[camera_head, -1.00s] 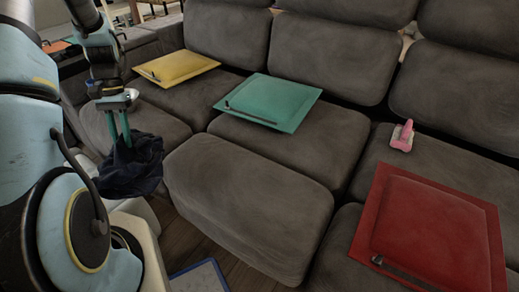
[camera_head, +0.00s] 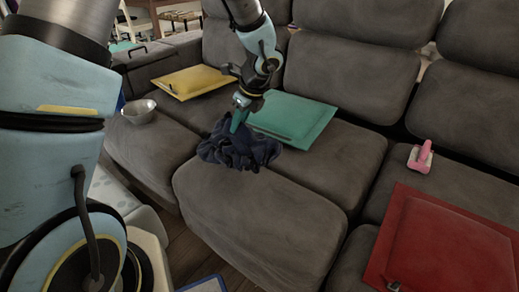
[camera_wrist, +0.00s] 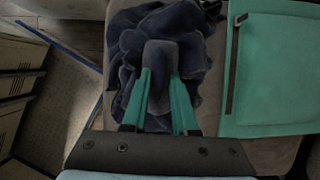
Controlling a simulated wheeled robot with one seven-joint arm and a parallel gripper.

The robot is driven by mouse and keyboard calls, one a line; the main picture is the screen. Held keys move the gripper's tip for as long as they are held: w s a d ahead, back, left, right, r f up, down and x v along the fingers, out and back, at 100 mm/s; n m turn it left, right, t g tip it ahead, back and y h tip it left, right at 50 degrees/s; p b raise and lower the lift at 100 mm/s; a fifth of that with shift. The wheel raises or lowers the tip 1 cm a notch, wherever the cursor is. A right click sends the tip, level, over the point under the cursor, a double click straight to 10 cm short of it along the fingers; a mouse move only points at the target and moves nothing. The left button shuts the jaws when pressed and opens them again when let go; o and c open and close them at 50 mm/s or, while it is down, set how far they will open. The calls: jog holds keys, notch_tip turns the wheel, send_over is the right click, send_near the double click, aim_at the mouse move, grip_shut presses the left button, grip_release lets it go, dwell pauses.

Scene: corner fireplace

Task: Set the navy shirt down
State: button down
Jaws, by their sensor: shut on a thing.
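The navy shirt (camera_head: 238,149) is a crumpled dark cloth over the front part of the grey sofa, beside the teal cushion. My gripper (camera_head: 236,124) is above it with its teal fingers shut on a bunched fold. In the wrist view, the shirt (camera_wrist: 188,50) spreads ahead of my gripper (camera_wrist: 160,88), and a fold stands up between the two fingers. The shirt's underside is hidden, so I cannot tell how much of it rests on the seat.
The teal cushion (camera_head: 300,117) lies right of the shirt, the yellow cushion (camera_head: 190,81) behind left. A metal bowl (camera_head: 139,111) sits on the left seat. A pink object (camera_head: 420,157) and red cushion (camera_head: 445,245) are at right. The front seat section (camera_head: 260,220) is bare.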

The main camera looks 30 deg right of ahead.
aim_at(240, 144)
notch_tip(240, 144, down, 8)
jog(key=shift+r+b, duration=0.25)
jog(key=shift+b, duration=0.5)
jog(key=shift+f, duration=0.1)
jog(key=c, duration=0.7)
grip_release()
jog(key=shift+a, duration=0.1)
jog(key=p+v, duration=0.2)
jog(key=v, duration=1)
jog(key=a+n, duration=0.1)
jog(key=a, duration=0.1)
jog(key=w+a+r+n, duration=0.1)
jog(key=a+n, duration=0.1)
jog(key=a+n+g, duration=0.1)
jog(key=a, duration=0.1)
jog(key=shift+w+a+r, duration=0.15)
jog(key=shift+w+a, duration=0.05)
jog(key=shift+w, duration=0.15)
jog(key=s+a+r+n, duration=0.1)
jog(key=a+n, duration=0.7)
jog(key=s+a+r+n+g+h, duration=0.1)
jog(key=s+a+n, duration=0.1)
jog(key=a+n, duration=0.7)
jog(key=s+a+r+n+h, duration=0.1)
jog(key=a+n, duration=0.7)
jog(key=shift+s+a+r+n, duration=0.2)
jog(key=shift+s+r+n, duration=0.1)
jog(key=shift+s, duration=0.05)
